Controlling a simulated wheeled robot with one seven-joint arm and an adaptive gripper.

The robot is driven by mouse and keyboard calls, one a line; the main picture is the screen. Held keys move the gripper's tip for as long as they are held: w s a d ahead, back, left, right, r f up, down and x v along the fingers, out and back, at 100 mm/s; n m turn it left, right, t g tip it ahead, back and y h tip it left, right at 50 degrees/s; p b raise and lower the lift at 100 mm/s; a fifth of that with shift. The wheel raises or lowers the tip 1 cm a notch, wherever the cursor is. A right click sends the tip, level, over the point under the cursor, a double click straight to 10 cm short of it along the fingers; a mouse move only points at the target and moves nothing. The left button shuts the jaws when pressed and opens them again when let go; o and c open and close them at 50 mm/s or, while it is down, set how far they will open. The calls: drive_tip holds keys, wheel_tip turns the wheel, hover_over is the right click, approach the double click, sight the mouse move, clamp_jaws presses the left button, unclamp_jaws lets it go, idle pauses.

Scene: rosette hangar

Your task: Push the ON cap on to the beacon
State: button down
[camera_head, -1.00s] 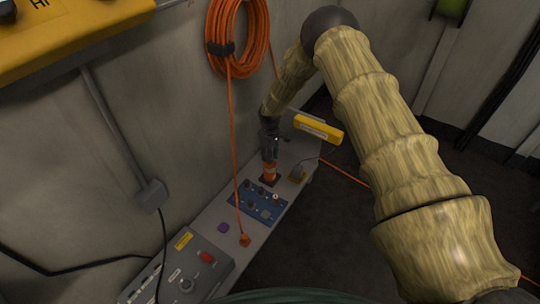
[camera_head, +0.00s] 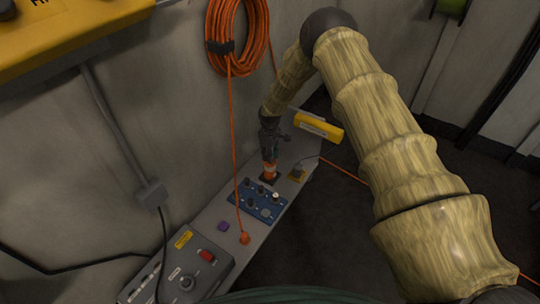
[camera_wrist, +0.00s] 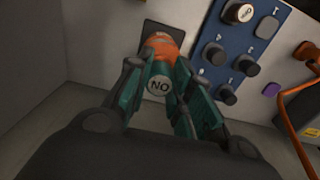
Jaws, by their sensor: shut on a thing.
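The beacon (camera_wrist: 165,48) is orange and stands on a dark square base on the grey bench. It also shows small in the head view (camera_head: 269,172). The ON cap (camera_wrist: 159,86) has a round white face whose letters appear upside down in the wrist view. My gripper (camera_wrist: 160,98) is shut on the ON cap, with a teal finger on each side of it. In the head view, my gripper (camera_head: 270,152) is directly above the beacon. The cap appears in line with the beacon, against or very near its top. I cannot tell whether it is seated.
A blue panel (camera_head: 242,205) with several dark knobs and a white-topped one lies beside the beacon. An orange cable (camera_head: 236,180) hangs from a coil (camera_head: 237,38) on the wall at left. A yellow box (camera_head: 319,128) stands behind, and a grey control box (camera_head: 205,273) is nearer.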

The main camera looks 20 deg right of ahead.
drive_tip(key=shift+f, duration=0.1)
idle(0.3)
drive_tip(key=c, duration=1.2)
unclamp_jaws()
wheel_tip(320, 180, up, 12)
